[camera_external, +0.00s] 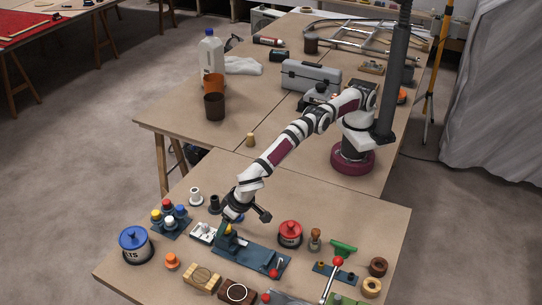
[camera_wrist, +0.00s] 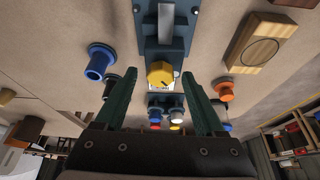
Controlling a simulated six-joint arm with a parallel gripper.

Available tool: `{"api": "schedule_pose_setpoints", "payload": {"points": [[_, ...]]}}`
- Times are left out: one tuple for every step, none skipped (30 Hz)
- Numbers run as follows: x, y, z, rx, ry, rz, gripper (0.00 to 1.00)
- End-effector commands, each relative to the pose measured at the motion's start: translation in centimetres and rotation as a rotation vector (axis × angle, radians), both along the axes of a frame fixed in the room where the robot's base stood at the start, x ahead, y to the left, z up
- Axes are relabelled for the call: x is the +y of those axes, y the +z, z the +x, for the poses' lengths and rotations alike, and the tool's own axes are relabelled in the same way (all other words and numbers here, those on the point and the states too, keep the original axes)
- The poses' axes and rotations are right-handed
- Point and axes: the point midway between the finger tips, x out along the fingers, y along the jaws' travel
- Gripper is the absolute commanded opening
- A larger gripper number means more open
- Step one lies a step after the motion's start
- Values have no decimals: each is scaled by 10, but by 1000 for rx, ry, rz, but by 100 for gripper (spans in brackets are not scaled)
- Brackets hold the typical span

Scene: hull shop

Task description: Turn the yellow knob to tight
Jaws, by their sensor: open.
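The yellow knob (camera_wrist: 159,74) is on the end of a dark blue fixture (camera_wrist: 178,45) with a grey slide, in the wrist view. A small dark mark shows on its face. In the external view the blue fixture (camera_external: 262,262) lies on the front table, and a yellow part (camera_external: 228,229) shows at its left end, below my gripper (camera_external: 233,212). In the wrist view my gripper (camera_wrist: 160,78) is open, with one green finger on each side of the knob. Gaps show between fingers and knob; I cannot tell how deep they reach. Any tight marking is not readable.
A blue-lidded tin (camera_external: 135,246), a red-lidded pot (camera_external: 290,234) and a red-balled lever (camera_external: 337,263) stand around the fixture. An orange knob (camera_wrist: 223,90), a blue spool-shaped piece (camera_wrist: 100,62) and a wooden block (camera_wrist: 262,42) flank it.

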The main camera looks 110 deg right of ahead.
Motion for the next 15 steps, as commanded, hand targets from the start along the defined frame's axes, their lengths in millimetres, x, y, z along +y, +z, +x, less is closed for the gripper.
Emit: {"api": "schedule_pose_setpoints", "payload": {"points": [[-2, 0, 0, 1, 40, -1, 71], [-2, 1, -1, 2, 76, 0, 71], [-2, 2, -1, 1, 135, 0, 71], [-2, 2, -2, 2, 182, 0, 71], [-3, 2, -2, 3, 236, 0, 71], [-3, 2, -2, 1, 318, 0, 71], [-4, 2, -3, 1, 386, 0, 71], [-5, 2, -3, 1, 463, 1, 71], [-7, 2, -3, 1, 580, 2, 71], [-7, 2, -3, 1, 668, 2, 71], [-8, 2, -3, 0, 745, 3, 71], [-8, 2, -3, 0, 835, 3, 71], [-8, 2, -3, -1, 893, 4, 71], [-9, 1, -2, -1, 950, 4, 71], [-9, 1, -2, -2, 1021, 4, 71]]}}
